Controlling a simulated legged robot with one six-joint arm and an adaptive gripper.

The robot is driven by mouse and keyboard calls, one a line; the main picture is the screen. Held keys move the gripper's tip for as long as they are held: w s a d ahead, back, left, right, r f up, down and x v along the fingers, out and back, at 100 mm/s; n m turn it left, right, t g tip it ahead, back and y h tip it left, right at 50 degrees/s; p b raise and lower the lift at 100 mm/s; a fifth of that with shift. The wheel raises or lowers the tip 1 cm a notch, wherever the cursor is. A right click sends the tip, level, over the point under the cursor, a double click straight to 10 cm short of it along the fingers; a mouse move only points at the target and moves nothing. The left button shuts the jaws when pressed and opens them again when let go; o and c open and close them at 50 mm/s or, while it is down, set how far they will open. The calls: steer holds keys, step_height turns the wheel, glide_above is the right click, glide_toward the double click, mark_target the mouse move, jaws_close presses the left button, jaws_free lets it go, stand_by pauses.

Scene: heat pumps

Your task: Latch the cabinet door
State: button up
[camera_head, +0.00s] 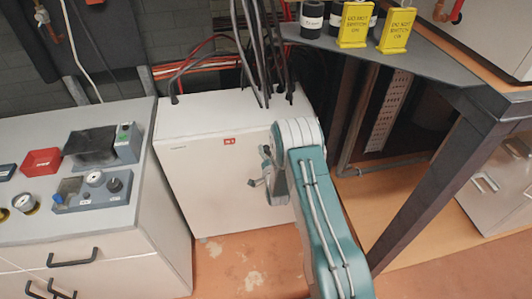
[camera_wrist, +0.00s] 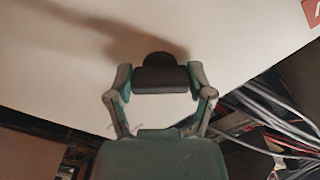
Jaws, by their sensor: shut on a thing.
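The white cabinet (camera_head: 200,120) stands on the floor in the middle of the head view. Its front door (camera_head: 205,190) has a small red label; the door's right part is hidden behind my arm. My gripper (camera_head: 262,168) is at the right side of the door front. In the wrist view, my gripper (camera_wrist: 160,77) is shut on a black latch handle (camera_wrist: 160,82), with a finger at each end of it. The white door surface (camera_wrist: 80,60) lies behind the handle. I cannot tell whether the door is fully closed.
Black cables (camera_head: 262,50) run down onto the cabinet top. A grey workbench (camera_head: 90,200) with gauges stands close on the left. A dark table (camera_head: 430,70) with yellow signs is on the right, its leg near my arm. Loose wires (camera_wrist: 270,120) show beyond the door edge.

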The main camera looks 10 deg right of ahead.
steer(key=m, duration=0.4)
steer(key=shift+d+m, duration=0.1)
steer(key=shift+m, duration=1.8)
steer(key=shift+f+m, duration=0.15)
steer(key=shift+m, duration=0.15)
steer(key=o, duration=1.1)
steer(key=shift+d, duration=0.1)
steer(key=shift+s, duration=0.4)
steer(key=s, duration=1.1)
steer(key=shift+a, duration=0.25)
